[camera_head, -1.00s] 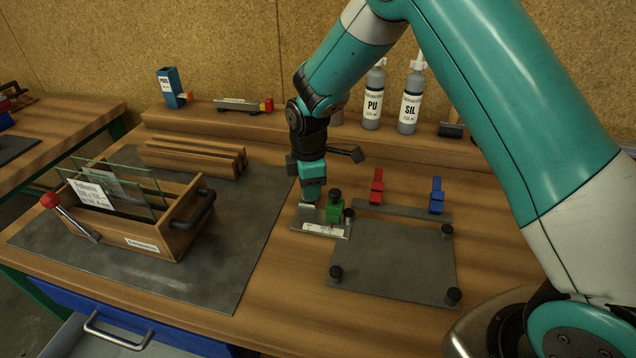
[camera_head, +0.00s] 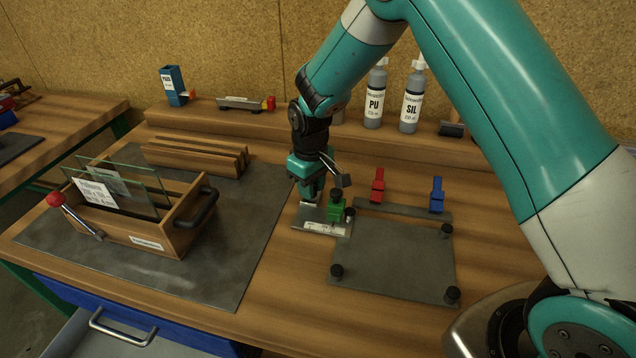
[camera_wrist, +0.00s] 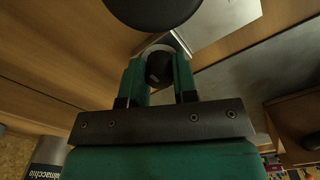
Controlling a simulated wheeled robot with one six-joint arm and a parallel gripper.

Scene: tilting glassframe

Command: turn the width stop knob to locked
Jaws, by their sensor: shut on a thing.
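My gripper (camera_head: 312,196) points down over the left part of a small metal plate with a white scale (camera_head: 318,228). In the wrist view its two green fingers (camera_wrist: 159,75) are closed on a small dark round knob (camera_wrist: 159,68), which looks like the width stop knob. A pale ring shows around it. The head view hides this knob behind the fingers. A green block (camera_head: 337,211) with a black top stands on the plate, just right of my gripper. A large black round shape (camera_wrist: 152,8) is close at the top of the wrist view. The knob's lock marking cannot be read.
Right of the plate lies a dark flat board (camera_head: 393,262) with black corner knobs. Red (camera_head: 377,186) and blue (camera_head: 437,195) clamps stand behind it. A wooden box (camera_head: 140,225) with glass panes sits left on a dark mat (camera_head: 215,290). Bottles (camera_head: 411,103) stand on the back shelf.

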